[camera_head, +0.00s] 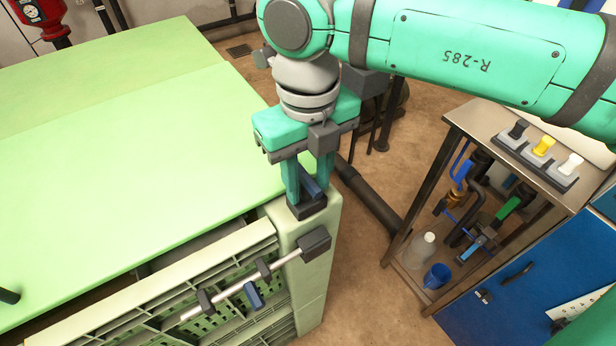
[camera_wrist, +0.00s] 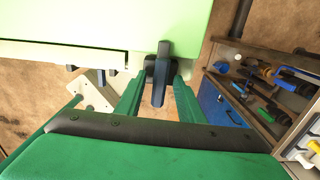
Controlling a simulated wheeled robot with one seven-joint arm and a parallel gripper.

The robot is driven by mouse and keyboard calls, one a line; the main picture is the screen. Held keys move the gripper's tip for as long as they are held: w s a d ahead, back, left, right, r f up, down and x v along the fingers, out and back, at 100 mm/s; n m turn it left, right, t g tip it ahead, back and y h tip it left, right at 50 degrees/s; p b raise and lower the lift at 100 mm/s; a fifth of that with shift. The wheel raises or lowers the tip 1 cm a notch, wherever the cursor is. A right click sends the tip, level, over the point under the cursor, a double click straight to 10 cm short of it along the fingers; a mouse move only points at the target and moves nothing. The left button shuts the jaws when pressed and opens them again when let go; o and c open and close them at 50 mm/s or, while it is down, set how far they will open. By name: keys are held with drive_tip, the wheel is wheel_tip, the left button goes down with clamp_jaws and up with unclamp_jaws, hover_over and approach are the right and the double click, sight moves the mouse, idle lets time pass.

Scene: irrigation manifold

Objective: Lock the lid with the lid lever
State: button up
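The light green lid (camera_head: 120,130) lies over the top of a pale green slatted crate (camera_head: 312,262). The lid lever (camera_head: 313,188) is dark blue-grey and sits on a black mount (camera_head: 306,207) at the crate's near right corner. My gripper (camera_head: 304,190) points down over this corner, with its green fingers on either side of the lever. In the wrist view the lever (camera_wrist: 161,72) stands between the two fingertips of my gripper (camera_wrist: 160,92), with small gaps visible. The fingers look open around it. They partly hide the lever and mount in the head view.
A metal sliding rod (camera_head: 230,290) with black blocks and a blue handle runs along the crate's front. A shelf table (camera_head: 465,112) with three switches, pipes, a bottle and a blue cup (camera_head: 437,276) stands at right. Brown floor (camera_head: 365,270) lies between.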

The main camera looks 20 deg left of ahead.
sight(308, 178)
wheel_tip(308, 178, up, 8)
drive_tip(key=shift+f, duration=0.25)
idle(0.4)
idle(0.4)
